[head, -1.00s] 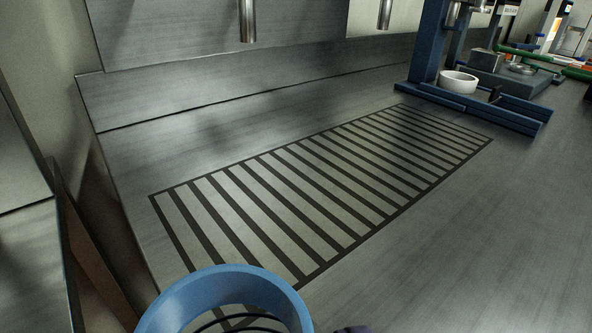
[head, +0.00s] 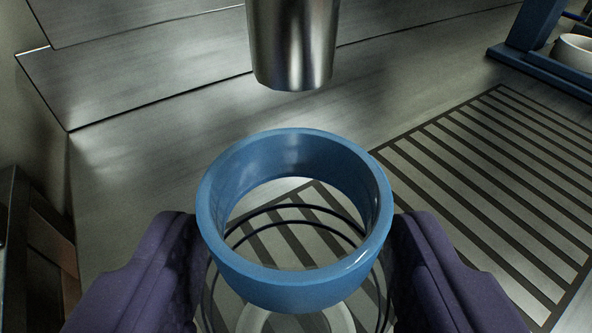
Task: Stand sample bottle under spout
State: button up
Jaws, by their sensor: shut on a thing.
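The sample bottle (head: 295,290) is clear with a blue ring-shaped neck, open at the top. It is upright in the lower middle of the head view. My gripper (head: 297,262) is shut on it, with one purple finger on each side. The metal spout (head: 293,45) hangs down at the top middle, above and a little beyond the bottle's mouth in the picture. The two look apart. The bottle's base is partly hidden, and I cannot tell whether it touches the surface below.
A slatted drain grate (head: 490,165) lies below and to the right. The metal counter (head: 150,160) behind the bottle is bare. A blue stand (head: 525,45) with a white bowl (head: 575,50) is at the upper right. A dark-edged panel (head: 35,240) stands at the left.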

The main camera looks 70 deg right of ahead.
jog(key=shift+w+d+f+b, duration=0.15)
jog(key=shift+d+f+b, duration=0.25)
jog(key=shift+d+f, duration=0.15)
jog(key=shift+a+f, duration=0.15)
jog(key=shift+f, duration=0.05)
jog(key=shift+f, duration=0.15)
jog(key=o, duration=1.1)
jog(key=shift+o, duration=0.2)
